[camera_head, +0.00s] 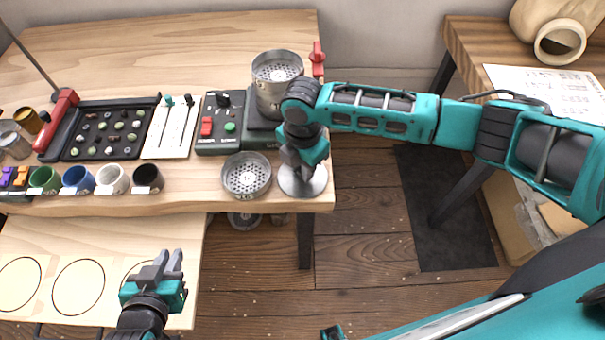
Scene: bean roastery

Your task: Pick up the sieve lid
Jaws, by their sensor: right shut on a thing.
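The sieve lid appears to be the flat round silver disc (316,185) at the table's front right corner. My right gripper (300,168) points down over its middle and is shut on it, apparently at a knob that the fingers hide. I cannot tell whether the lid touches the table. A metal sieve dish with a perforated bottom (246,187) lies just left of the lid. A tall metal sieve cylinder (270,106) stands behind, on a dark base. My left gripper (169,262) is open and empty over the lower front board, well away from the lid.
Left of the sieves are a control box (219,143) with red and green buttons, a white slider panel (171,146) and a black bean tray (147,117). Several coloured cups line the front edge.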

